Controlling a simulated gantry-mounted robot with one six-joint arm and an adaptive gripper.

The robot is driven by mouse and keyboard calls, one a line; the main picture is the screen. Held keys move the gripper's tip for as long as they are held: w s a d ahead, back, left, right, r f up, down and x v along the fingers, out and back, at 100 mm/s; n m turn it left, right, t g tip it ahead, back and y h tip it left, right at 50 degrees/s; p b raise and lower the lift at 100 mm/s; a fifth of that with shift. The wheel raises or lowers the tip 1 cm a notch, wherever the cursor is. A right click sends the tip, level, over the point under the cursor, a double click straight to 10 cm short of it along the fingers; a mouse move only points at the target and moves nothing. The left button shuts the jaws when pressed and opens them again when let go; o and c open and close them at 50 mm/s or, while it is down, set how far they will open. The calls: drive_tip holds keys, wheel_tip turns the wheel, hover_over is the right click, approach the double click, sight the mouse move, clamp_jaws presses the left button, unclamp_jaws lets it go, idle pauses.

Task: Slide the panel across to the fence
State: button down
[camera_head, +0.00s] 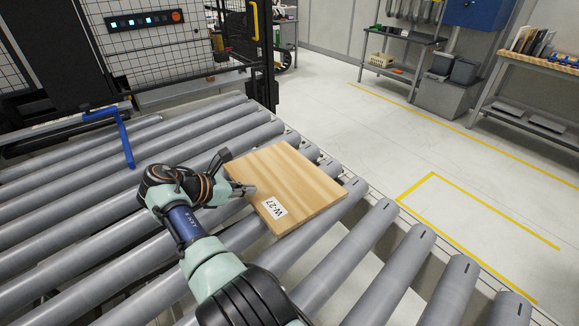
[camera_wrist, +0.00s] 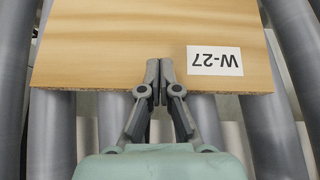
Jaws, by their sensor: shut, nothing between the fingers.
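The panel (camera_head: 292,178) is a light wood board with a white label reading W-27. It lies flat across the grey rollers near their right ends. In the wrist view the panel (camera_wrist: 110,50) fills the upper part, its near edge crossing the middle of the picture. My gripper (camera_head: 243,188) is at the panel's left side in the head view. In the wrist view my gripper (camera_wrist: 160,68) has its fingers together, the tips overlapping the panel's near edge beside the label. I cannot tell whether they touch it.
The roller conveyor (camera_head: 75,183) has gaps between its rollers. A dark machine with a mesh guard (camera_head: 150,50) stands at the back left. Open floor with yellow lines (camera_head: 480,205) lies to the right.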

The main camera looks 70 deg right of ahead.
sight(289, 177)
drive_tip(key=shift+s+f, duration=0.1)
drive_tip(key=s+d+b, duration=0.1)
drive_tip(key=d+b, duration=0.1)
drive_tip(key=d, duration=0.1)
drive_tip(key=s+d+b, duration=0.1)
drive_tip(key=s+d, duration=0.1)
drive_tip(key=d, duration=0.2)
drive_tip(key=s+d+f+b, duration=0.1)
drive_tip(key=s+d+b, duration=0.1)
drive_tip(key=d, duration=0.1)
drive_tip(key=shift+s+d+b, duration=0.15)
drive_tip(key=shift+d+b, duration=0.05)
drive_tip(key=shift+b, duration=0.15)
drive_tip(key=shift+r, duration=0.1)
drive_tip(key=shift+p, duration=0.6)
drive_tip(key=shift+f, duration=0.45)
